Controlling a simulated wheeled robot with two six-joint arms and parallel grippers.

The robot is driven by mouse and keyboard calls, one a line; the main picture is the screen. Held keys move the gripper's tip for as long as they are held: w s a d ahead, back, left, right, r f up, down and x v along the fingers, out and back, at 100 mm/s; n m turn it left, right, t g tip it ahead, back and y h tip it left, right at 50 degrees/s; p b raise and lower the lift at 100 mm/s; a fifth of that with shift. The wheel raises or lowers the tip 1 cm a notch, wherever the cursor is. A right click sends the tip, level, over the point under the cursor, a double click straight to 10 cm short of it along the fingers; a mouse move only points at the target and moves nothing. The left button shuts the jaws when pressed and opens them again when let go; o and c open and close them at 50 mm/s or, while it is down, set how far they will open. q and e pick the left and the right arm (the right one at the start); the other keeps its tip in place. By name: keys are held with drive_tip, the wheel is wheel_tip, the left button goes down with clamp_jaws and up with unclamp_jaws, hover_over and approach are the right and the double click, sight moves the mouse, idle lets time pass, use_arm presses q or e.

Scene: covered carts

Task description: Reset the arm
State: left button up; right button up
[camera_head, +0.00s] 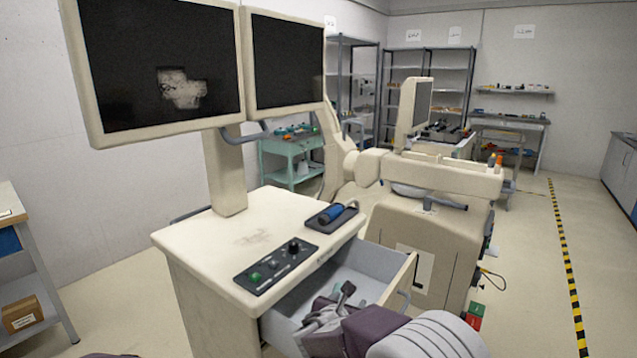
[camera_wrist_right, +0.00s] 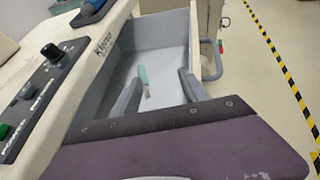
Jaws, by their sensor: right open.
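My right gripper (camera_head: 328,306) reaches in from the bottom of the head view, over the open drawer of the cream cart. In the right wrist view its two grey fingers (camera_wrist_right: 160,84) stand wide apart, with nothing held between them. The drawer (camera_head: 399,283) is pulled out and has a pale grey inside; its front panel (camera_wrist_right: 195,38) shows in the wrist view. A small tool with a teal handle (camera_wrist_right: 143,76) lies on the drawer floor, seen between the fingers. My left gripper is not in view.
The cart top (camera_head: 250,232) carries a black control panel (camera_head: 277,265) and a blue-handled device in a dark tray (camera_head: 332,214). Two monitors (camera_head: 160,70) stand above it. A beige machine (camera_head: 425,240) stands close behind the drawer. Open floor lies at the right.

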drive_tip(key=s+d+f+m+g+h+b, duration=0.1)
drive_tip(key=s+d+f+m+g+b, duration=0.15)
drive_tip(key=d, duration=0.45)
drive_tip(key=s+d+f+m+g+h+b, duration=0.1)
drive_tip(key=s+d+m, duration=0.3)
drive_tip(key=d, duration=0.2)
drive_tip(key=s+d+f+m+g+b, duration=0.35)
drive_tip(key=s+d+f+m, duration=0.3)
drive_tip(key=s, duration=0.25)
drive_tip(key=s+a+f+m+g+y, duration=0.25)
drive_tip(key=s+a+f+m, duration=0.2)
drive_tip(key=s+m, duration=0.3)
drive_tip(key=s+a+f+m+g+y, duration=0.1)
drive_tip(key=s+a+f+m+y, duration=0.35)
drive_tip(key=s+m, duration=0.35)
wheel_tip(320, 180, up, 18)
drive_tip(key=w+m+p, duration=0.2)
drive_tip(key=m+p, duration=0.1)
drive_tip(key=p, duration=1.4)
drive_tip(key=shift+a+f+p, duration=0.1)
drive_tip(key=shift+p, duration=0.2)
